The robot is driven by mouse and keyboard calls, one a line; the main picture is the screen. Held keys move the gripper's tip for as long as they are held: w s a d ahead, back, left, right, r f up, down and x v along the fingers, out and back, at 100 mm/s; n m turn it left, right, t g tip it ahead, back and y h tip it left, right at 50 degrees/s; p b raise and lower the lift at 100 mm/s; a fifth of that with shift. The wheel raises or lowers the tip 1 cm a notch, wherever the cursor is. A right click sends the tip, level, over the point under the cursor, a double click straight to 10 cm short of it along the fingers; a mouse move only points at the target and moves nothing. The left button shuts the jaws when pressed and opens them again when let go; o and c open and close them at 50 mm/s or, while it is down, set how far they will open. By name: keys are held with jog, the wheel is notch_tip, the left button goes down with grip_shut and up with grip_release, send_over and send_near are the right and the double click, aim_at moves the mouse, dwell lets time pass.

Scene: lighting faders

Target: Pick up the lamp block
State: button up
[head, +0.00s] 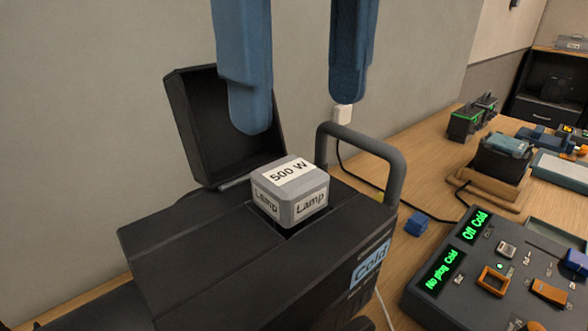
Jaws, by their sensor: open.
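The lamp block (289,195) is a grey block with white labels reading "500 W" on top and "Lamp" on its sides. It sits upright in a square opening on top of the black lantern housing (180,245), with its upper part standing out. My gripper (300,112) shows as two blue fingers at the top of the head view, spread apart and empty. The fingers appear above the block, and no contact with it shows. The block's lower part is hidden in the opening.
An open black lid (215,125) stands behind the block, and a grey handle (392,160) rises to its right. A control panel (440,310) with green displays, a small blue block (416,223) and other devices occupy the wooden table (375,215) at right.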

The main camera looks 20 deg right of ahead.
aim_at(290, 171)
jog(key=shift+w+a+f, duration=0.1)
jog(key=shift+f, duration=0.35)
jog(key=shift+a+f+p, duration=0.2)
jog(key=shift+f+p, duration=0.3)
jog(key=shift+f, duration=1.2)
jog(key=shift+a+f+p, duration=0.2)
jog(key=shift+f+p, duration=0.3)
jog(key=shift+f, duration=1.2)
jog(key=c, duration=0.9)
